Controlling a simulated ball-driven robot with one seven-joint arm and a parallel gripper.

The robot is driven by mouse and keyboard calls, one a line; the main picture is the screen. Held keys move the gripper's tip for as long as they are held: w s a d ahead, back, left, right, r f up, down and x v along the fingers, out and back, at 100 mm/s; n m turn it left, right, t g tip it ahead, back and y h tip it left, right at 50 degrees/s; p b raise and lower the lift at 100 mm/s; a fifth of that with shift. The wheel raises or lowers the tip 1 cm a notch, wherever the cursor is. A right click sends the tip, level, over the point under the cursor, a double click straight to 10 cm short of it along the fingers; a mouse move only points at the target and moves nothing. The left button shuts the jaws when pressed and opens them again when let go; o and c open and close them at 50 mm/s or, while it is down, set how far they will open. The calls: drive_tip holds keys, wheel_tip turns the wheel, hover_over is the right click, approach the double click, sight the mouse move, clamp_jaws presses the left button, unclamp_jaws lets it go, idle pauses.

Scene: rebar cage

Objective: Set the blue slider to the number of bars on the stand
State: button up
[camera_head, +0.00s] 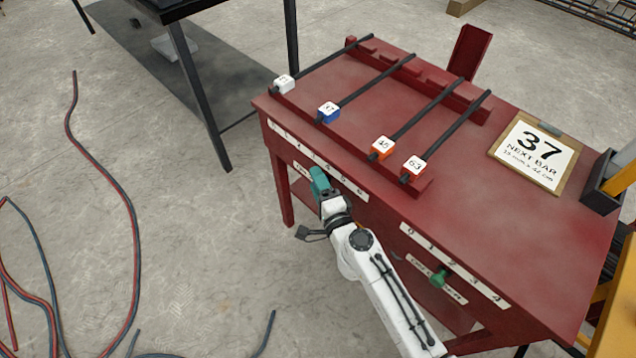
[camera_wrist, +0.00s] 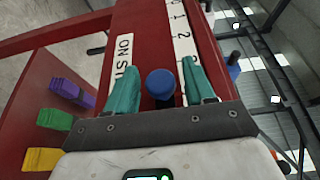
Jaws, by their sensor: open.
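The blue slider's round knob (camera_wrist: 160,83) sits between the two teal fingers of my gripper (camera_wrist: 152,80), with gaps on both sides. It is beside a white number strip (camera_wrist: 181,35), but I cannot tell its exact number. In the head view my gripper (camera_head: 319,183) is at the front of the red table, over the strip, and hides the knob. The stand (camera_head: 425,186) on the table holds several dark bars, with end tags in white (camera_head: 284,84), blue marked 37 (camera_head: 328,112), orange marked 45 (camera_head: 382,148) and orange marked 63 (camera_head: 413,168).
A green knob (camera_head: 439,278) sits on the table front under another number strip (camera_head: 455,266). A board (camera_head: 537,150) reading 37 NEXT BAR lies on the table (camera_head: 480,215). Purple (camera_wrist: 70,92), green (camera_wrist: 55,119) and yellow (camera_wrist: 42,159) pieces show in the wrist view. Loose cables (camera_head: 100,180) lie on the floor.

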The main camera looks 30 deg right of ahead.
drive_tip(key=s+b, duration=0.1)
drive_tip(key=s, duration=0.9)
drive_tip(key=shift+s+a, duration=0.4)
drive_tip(key=s+a+r+n+g+y+p, duration=0.55)
drive_tip(key=a+n+y, duration=0.2)
drive_tip(key=n, duration=0.65)
drive_tip(key=s+d+r+n+g+h+p, duration=0.3)
drive_tip(key=s+d+n+g+h+p, duration=0.1)
drive_tip(key=s+d+g, duration=0.7)
drive_tip(key=s+d+h+p, duration=0.1)
drive_tip(key=s+d+h, duration=0.1)
drive_tip(key=s, duration=0.4)
drive_tip(key=shift+s+d+n, duration=0.3)
drive_tip(key=shift+s+d, duration=0.05)
drive_tip(key=shift+d, duration=0.1)
drive_tip(key=shift+r+g, duration=0.1)
drive_tip(key=shift+g, duration=0.15)
idle(0.9)
